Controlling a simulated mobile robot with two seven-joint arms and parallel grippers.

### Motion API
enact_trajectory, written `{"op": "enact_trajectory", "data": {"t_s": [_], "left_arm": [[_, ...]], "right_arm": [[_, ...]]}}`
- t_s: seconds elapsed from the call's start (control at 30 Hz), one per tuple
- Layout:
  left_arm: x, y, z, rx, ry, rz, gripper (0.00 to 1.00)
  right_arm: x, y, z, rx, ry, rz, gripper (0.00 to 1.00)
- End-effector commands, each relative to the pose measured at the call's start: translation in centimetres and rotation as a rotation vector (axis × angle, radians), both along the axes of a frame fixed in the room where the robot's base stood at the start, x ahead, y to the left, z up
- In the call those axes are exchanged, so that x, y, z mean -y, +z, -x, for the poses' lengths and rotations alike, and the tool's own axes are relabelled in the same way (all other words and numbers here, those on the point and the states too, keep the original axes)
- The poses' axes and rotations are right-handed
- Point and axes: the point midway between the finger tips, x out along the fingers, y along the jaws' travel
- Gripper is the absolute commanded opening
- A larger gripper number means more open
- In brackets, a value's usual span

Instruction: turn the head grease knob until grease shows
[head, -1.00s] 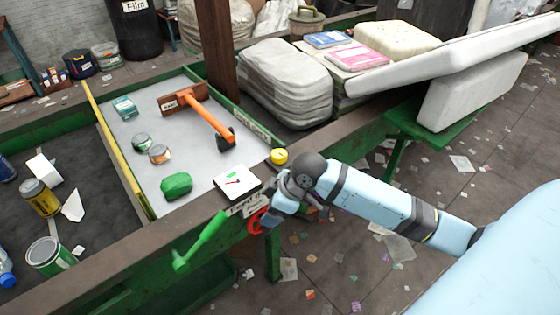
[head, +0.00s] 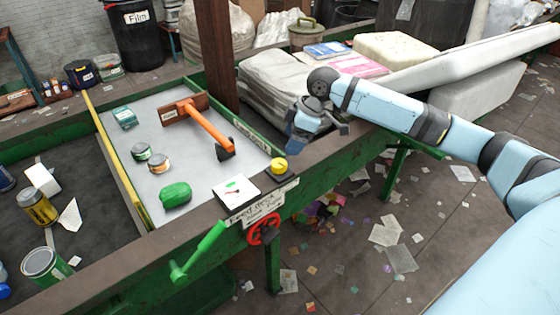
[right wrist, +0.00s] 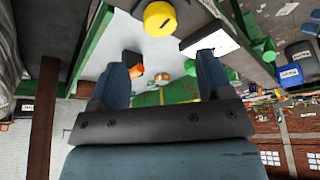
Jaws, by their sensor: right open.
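A yellow round knob (head: 279,165) sits on the belt's frame rim beside a white dial box (head: 237,188). It also shows near the top of the right wrist view (right wrist: 160,19), with a dark mark on its face. I cannot tell any grease at it. A red handwheel (head: 263,229) is on the frame's side below the dial. My right gripper (head: 314,137) is behind and to the right of the yellow knob, apart from it. In the right wrist view its two fingers (right wrist: 166,65) are spread and empty, with the knob beyond them. My left gripper is not in view.
A green lever (head: 199,250) sticks out from the frame's front. The grey deck (head: 150,183) holds an orange-handled tool (head: 207,126), cans and a green lump. Wrapped bales (head: 275,80) and a pale slab (head: 460,57) stand close behind my right arm. Scraps litter the floor.

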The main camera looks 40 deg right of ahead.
Motion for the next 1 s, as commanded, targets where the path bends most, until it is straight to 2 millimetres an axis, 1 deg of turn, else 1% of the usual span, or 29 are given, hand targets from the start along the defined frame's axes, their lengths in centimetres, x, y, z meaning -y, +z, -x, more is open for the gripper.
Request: {"op": "enact_trajectory", "data": {"t_s": [0.03, 0.2, 0.3, 0.4, 0.6, 0.87, 0.9, 0.97, 1.0], "left_arm": [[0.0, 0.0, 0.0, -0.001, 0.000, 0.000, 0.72], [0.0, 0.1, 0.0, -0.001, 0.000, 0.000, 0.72], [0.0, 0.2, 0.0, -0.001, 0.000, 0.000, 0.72], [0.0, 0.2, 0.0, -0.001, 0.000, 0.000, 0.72], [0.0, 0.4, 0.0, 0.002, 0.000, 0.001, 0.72], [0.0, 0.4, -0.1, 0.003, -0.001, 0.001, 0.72], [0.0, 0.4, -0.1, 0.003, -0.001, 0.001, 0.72], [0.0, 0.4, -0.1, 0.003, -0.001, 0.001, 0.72], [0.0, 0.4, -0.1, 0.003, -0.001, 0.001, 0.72]], "right_arm": [[-0.5, -1.2, -0.2, -0.002, 0.002, -0.003, 0.72], [-1.6, -4.4, -1.0, -0.002, 0.001, -0.001, 0.72], [-2.1, -6.0, -1.4, -0.002, 0.001, -0.001, 0.72], [-2.5, -7.2, -1.7, 0.000, -0.001, -0.002, 0.72], [-2.8, -8.2, -2.0, 0.002, 0.001, 0.000, 0.72], [-2.8, -8.3, -2.0, 0.002, 0.001, 0.000, 0.72], [-2.8, -8.3, -2.0, 0.002, 0.001, 0.000, 0.63], [-2.8, -8.3, -2.0, 0.002, 0.001, 0.000, 0.49], [-2.8, -8.3, -2.0, 0.002, 0.001, 0.000, 0.40]]}}
